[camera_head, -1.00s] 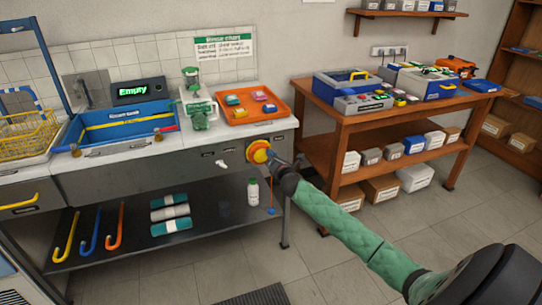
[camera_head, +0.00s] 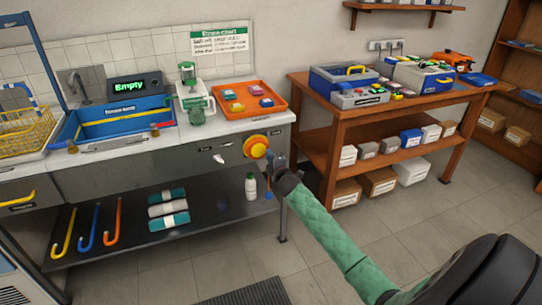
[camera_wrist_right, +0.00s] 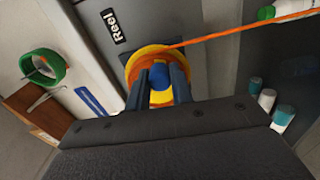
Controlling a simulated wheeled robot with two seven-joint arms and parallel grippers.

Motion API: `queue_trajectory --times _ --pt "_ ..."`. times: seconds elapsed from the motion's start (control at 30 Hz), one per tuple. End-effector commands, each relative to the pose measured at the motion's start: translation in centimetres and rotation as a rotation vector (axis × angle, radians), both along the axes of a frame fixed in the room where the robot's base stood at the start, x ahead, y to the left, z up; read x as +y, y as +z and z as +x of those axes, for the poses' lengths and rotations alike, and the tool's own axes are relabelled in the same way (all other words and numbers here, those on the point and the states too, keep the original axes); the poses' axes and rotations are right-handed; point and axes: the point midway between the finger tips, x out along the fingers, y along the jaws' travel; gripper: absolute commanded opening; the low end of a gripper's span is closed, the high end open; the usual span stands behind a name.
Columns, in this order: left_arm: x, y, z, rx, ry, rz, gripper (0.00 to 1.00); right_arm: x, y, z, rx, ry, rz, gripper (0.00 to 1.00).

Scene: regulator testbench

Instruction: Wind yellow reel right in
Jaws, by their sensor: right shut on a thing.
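The yellow reel (camera_head: 254,147) is mounted on the front of the grey bench, near its right end. In the right wrist view the reel's yellow rim (camera_wrist_right: 150,51) surrounds orange cord and a blue central knob (camera_wrist_right: 159,76). My right gripper (camera_head: 270,157) is at the reel; in the wrist view its two dark fingers (camera_wrist_right: 159,72) are shut on the blue knob from both sides. An orange cord (camera_wrist_right: 235,35) runs taut from the reel toward the upper right of that view. The fingers hide part of the reel. My left gripper is not in view.
A small white tap-like handle (camera_head: 219,157) sits left of the reel. A white bottle (camera_head: 251,187) stands on the dark lower shelf (camera_head: 208,205). An orange tray (camera_head: 277,112) is on the bench above. A wooden table (camera_head: 330,115) stands to the right.

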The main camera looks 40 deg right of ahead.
Motion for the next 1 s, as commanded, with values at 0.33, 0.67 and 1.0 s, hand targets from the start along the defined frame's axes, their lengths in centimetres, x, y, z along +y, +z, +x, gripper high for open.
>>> queue_trajectory --times 0.33,0.67,1.0 --pt "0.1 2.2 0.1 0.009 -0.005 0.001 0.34 0.3 -0.9 0.1 -0.052 -0.002 0.22 0.0" --pt "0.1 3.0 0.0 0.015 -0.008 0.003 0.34 0.5 -1.1 0.1 -0.071 -0.002 0.302 0.0" --pt "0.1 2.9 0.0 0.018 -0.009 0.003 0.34 0.5 -1.2 0.1 -0.072 -0.002 0.31 0.0"
